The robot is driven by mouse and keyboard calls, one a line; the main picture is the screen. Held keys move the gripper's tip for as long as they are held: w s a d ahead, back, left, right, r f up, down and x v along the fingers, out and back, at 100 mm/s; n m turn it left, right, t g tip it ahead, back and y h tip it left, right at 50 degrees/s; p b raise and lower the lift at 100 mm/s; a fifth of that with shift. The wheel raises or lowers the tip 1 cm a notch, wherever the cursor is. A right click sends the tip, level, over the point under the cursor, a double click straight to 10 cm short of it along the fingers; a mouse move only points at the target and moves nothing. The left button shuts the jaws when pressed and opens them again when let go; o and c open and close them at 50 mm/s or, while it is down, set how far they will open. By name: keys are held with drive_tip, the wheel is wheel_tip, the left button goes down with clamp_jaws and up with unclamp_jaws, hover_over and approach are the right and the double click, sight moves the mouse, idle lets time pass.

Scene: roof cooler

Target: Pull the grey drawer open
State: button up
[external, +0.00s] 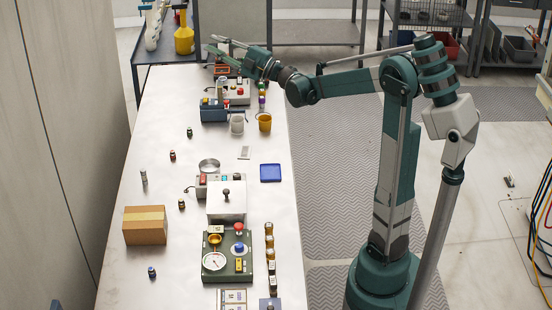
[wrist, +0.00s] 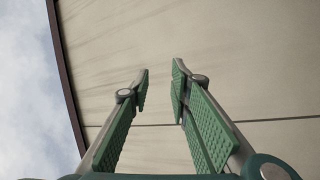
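My gripper (external: 211,43) is at the far end of the long table in the external view, raised and pointing left. Its two fingers are spread, with nothing between them. The wrist view shows the same open gripper (wrist: 161,72) facing a plain beige wall. A light grey box with a black knob (external: 226,205) sits mid-table, well nearer the camera than my gripper. It may be the grey drawer, but I cannot tell for sure. No drawer shows in the wrist view.
The table (external: 178,240) also holds a cardboard box (external: 145,225), a dark green gauge panel (external: 227,268), a blue tray (external: 270,173), an orange cup (external: 265,123) and several small bottles. The left side of the tabletop is mostly clear. A wall (external: 60,130) stands along the left.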

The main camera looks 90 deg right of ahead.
drive_tip(key=s+d+f+n+y+p, duration=0.1)
drive_tip(key=s+d+f+n+y, duration=0.55)
drive_tip(key=s+d+f, duration=0.8)
drive_tip(key=s+f+n+g+y, duration=0.1)
drive_tip(key=s+f+g, duration=0.1)
drive_tip(key=s+f, duration=0.85)
drive_tip(key=s+f+n+g+y, duration=0.1)
drive_tip(key=s+f+g, duration=0.1)
drive_tip(key=s+f, duration=1.1)
drive_tip(key=f, duration=2)
drive_tip(key=shift+d+f+p, duration=0.2)
drive_tip(key=shift+f+p, duration=0.2)
drive_tip(key=shift+p, duration=0.05)
drive_tip(key=shift+w, duration=0.1)
drive_tip(key=b+x, duration=0.1)
drive_tip(key=x, duration=0.6)
drive_tip(key=shift+w, duration=0.35)
drive_tip(key=shift+a, duration=0.1)
clamp_jaws()
